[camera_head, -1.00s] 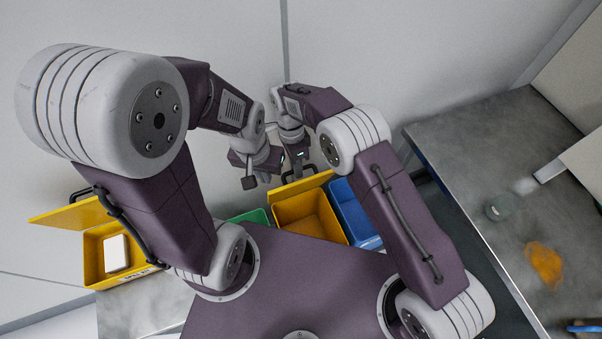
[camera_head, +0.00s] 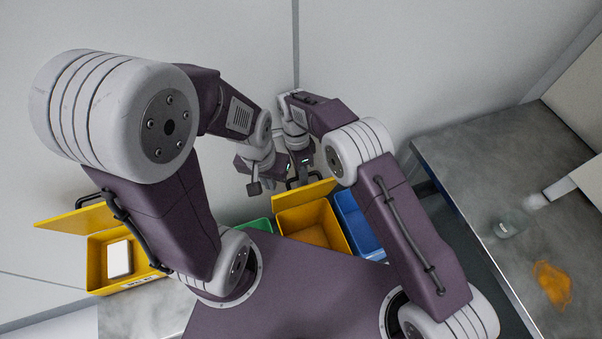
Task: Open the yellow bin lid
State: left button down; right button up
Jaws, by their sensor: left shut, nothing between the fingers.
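A yellow bin (camera_head: 312,236) stands in the middle, behind my body, with its yellow lid (camera_head: 305,194) raised at the back; its inside shows. A second yellow bin (camera_head: 97,262) is at the left, also with its lid (camera_head: 75,218) raised and a white item (camera_head: 119,258) inside. My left gripper (camera_head: 254,188) is shut and empty, above and left of the middle bin's lid. My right gripper (camera_head: 303,172) is just behind that lid's top edge. Its fingers are too small and overlapped to read, and contact with the lid cannot be told.
A blue bin (camera_head: 357,226) stands right of the middle yellow bin, and a green bin (camera_head: 258,225) stands left of it, partly hidden. A grey table (camera_head: 490,160) at right holds a small jar (camera_head: 510,226) and an orange patch (camera_head: 552,284). A wall rises close behind the bins.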

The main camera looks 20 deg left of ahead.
jog(key=shift+r, duration=0.1)
